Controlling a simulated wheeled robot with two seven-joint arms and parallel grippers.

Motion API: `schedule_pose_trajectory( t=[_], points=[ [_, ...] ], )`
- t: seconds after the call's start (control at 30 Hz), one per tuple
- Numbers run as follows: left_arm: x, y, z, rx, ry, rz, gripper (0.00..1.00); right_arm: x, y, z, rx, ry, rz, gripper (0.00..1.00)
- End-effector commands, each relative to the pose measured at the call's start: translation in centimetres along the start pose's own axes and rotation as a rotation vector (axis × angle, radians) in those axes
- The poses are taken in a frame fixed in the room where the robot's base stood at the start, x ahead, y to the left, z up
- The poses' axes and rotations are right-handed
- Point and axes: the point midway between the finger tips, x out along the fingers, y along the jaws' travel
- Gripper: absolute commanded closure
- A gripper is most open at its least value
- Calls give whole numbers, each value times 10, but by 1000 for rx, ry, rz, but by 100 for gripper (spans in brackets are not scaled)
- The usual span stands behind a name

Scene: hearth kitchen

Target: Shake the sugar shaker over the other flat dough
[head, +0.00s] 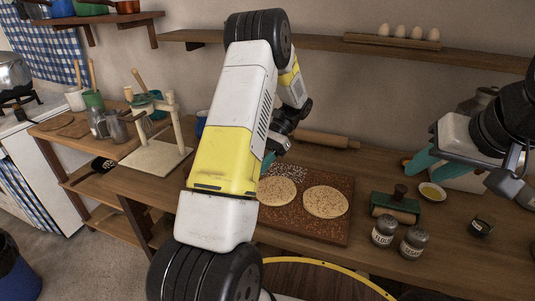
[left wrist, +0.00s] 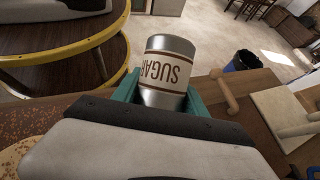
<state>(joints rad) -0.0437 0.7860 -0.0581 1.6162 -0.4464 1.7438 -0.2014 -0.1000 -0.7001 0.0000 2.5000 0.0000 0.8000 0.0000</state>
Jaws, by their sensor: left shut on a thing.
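Two round, speckled flat doughs lie on a brown board (head: 330,232): a left dough (head: 275,191) and a right dough (head: 325,202). The sugar shaker (left wrist: 166,72), silver with a cream label, shows in the left wrist view between the teal fingers of my left gripper (left wrist: 165,95), which is shut on it. Its lettering is upside down and its flat base is up, so it is tipped over. In the head view my left arm hides the shaker and most of this gripper. My right gripper (head: 425,160) appears open and empty, right of the board.
Two labelled shakers (head: 384,230) (head: 413,242), a green-based tool (head: 396,207) and a yellow-filled bowl (head: 432,191) stand right of the board. A rolling pin (head: 325,139) lies behind it. A wooden stand (head: 157,150) is at left. A shelf (head: 345,50) runs above.

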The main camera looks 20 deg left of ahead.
Motion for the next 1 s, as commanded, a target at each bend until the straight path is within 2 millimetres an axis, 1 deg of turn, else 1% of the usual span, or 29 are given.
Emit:
schedule_pose_trajectory(
  t=[0.1,0.3,0.53,1.0],
  points=[
    [2,0,1,-1,0,0,95,0,0,0,0,0,0,64],
    [1,-11,1,-1,0,0,95,0,0,0,0,0,0,64],
    [0,1,0,0,0,-1,95,0,0,0,0,0,0,64],
    [-34,7,-21,0,1,-1,95,0,0,0,0,0,0,64]
  ],
)
